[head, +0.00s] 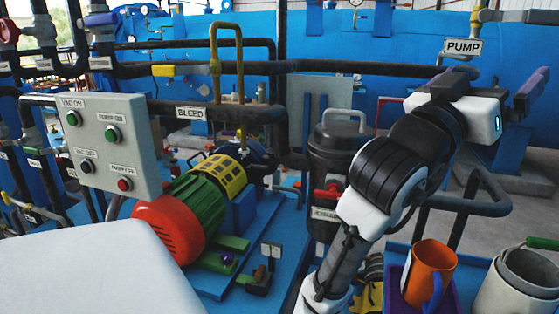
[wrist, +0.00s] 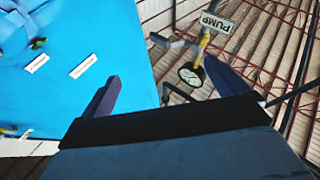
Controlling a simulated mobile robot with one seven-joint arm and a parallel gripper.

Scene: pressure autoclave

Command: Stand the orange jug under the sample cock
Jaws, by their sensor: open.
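The orange jug (head: 428,274) stands upright at the lower right of the head view, its blue handle facing front. A purple holder or tray (head: 393,288) is around its lower part. A red-handled cock (head: 330,192) with a small label, hard to read, sits at the black vessel left of my arm. I cannot confirm that it is the sample cock. My gripper (head: 525,95) is raised at the upper right, well above and apart from the jug. In the wrist view my gripper (wrist: 160,69) is open, with nothing between its fingers.
A pale bucket (head: 520,284) with a green grip stands right of the jug. The black vessel (head: 333,150), dark pipes and a motor (head: 195,210) crowd the middle. A button box (head: 108,148) is at left. A PUMP sign (head: 463,46) and gauge (wrist: 191,75) are near my gripper.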

